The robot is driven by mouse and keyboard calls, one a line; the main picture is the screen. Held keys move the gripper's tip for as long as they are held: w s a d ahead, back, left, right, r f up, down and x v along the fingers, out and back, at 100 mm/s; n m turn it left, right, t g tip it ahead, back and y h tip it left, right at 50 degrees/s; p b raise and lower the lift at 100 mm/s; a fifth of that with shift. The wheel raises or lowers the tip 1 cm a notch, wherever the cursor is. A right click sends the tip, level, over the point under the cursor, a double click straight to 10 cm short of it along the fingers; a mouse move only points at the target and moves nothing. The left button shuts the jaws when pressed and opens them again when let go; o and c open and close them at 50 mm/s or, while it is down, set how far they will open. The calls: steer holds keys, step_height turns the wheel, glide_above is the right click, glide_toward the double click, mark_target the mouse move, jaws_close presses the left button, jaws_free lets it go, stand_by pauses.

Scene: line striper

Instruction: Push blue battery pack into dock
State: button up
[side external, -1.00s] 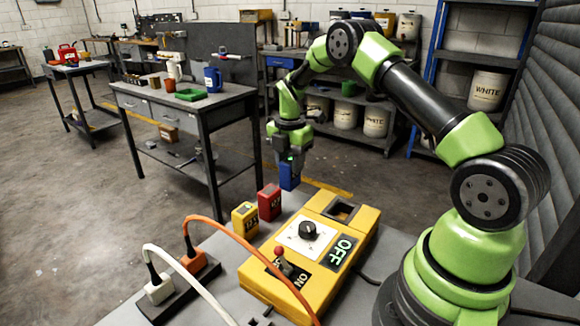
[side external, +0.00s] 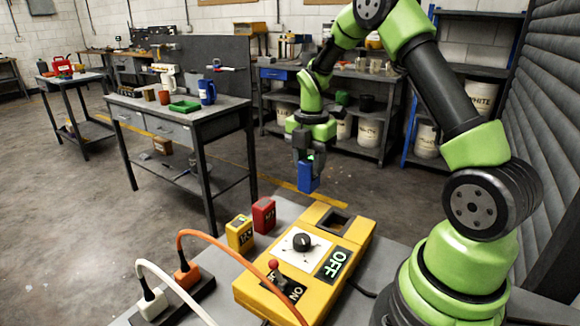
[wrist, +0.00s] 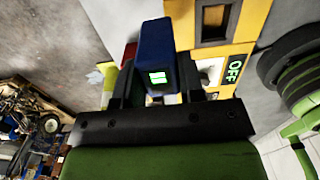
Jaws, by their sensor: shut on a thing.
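The blue battery pack (side external: 308,178) hangs upright in my gripper (side external: 304,162), which is shut on it above the far end of the yellow control box. In the wrist view the blue pack (wrist: 157,62) shows a small lit green mark between the fingers. The dock (side external: 334,221) is a dark square opening in the yellow box, below and to the right of the pack in the side view. The dock opening (wrist: 214,20) also shows in the wrist view, to the right of the pack. The pack is apart from the dock.
A red pack (side external: 263,215) and a yellow pack (side external: 240,233) stand left of the yellow box (side external: 265,290). The box carries a black knob (side external: 302,242), a red-tipped lever (side external: 274,266) and an OFF sign (side external: 334,264). Orange and white cables arch at the front left.

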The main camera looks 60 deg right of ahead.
steer(key=s+a+r, duration=0.2)
steer(key=s+r, duration=0.1)
steer(key=s, duration=0.5)
step_height(320, 180, down, 6)
steer(key=shift+s+f, duration=0.1)
steer(key=shift+f, duration=1.95)
stand_by(1.7)
steer(key=o, duration=1.3)
step_height(320, 180, up, 7)
steer(key=shift+f, duration=0.1)
